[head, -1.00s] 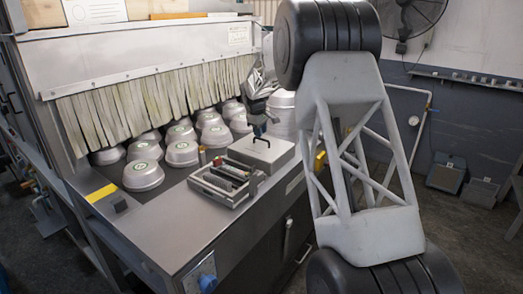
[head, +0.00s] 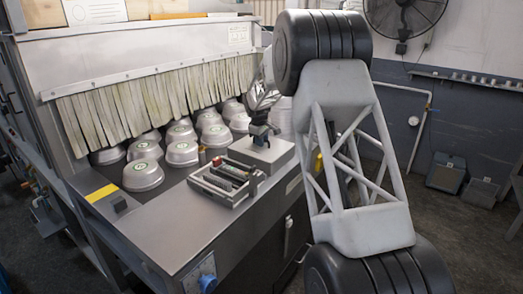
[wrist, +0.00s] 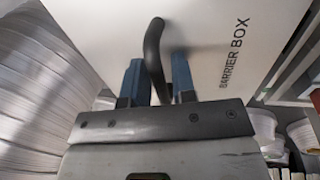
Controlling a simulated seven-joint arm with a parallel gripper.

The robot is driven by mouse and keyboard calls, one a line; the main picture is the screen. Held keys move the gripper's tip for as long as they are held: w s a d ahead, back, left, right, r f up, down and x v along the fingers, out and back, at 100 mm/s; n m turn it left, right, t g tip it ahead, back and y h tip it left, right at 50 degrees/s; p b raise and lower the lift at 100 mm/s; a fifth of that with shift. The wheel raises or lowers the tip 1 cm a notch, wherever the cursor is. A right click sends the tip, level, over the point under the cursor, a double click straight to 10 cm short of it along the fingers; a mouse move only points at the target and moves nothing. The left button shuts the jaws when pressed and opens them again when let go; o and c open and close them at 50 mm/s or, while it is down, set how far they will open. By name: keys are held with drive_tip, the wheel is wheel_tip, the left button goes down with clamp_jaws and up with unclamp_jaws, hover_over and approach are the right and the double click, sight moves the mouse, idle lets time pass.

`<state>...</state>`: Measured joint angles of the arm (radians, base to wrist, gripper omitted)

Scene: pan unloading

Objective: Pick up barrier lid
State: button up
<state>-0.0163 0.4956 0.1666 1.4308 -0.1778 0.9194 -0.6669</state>
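The barrier lid (head: 280,156) is a flat, light grey lid on the box at the right of the worktop. In the wrist view the lid (wrist: 215,22) is pale, carries the words "BARRIER BOX" and has a curved black handle (wrist: 153,45). My gripper (head: 261,139) is low over the lid and hides most of the handle in the head view. In the wrist view my gripper (wrist: 157,72) has its two blue fingers apart, one on each side of the handle. Gaps show between fingers and handle. The lid looks seated on its box.
A grey tray with small items (head: 218,187) stands directly left of the box. Several upturned silver pans (head: 143,174) stand behind, below a strip curtain (head: 150,95). The front left of the worktop (head: 175,232) is clear.

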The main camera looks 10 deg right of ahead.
drive_tip(key=shift+c, duration=0.5)
clamp_jaws()
drive_tip(key=shift+r, duration=0.1)
wheel_tip(320, 180, up, 28)
idle(0.7)
idle(0.5)
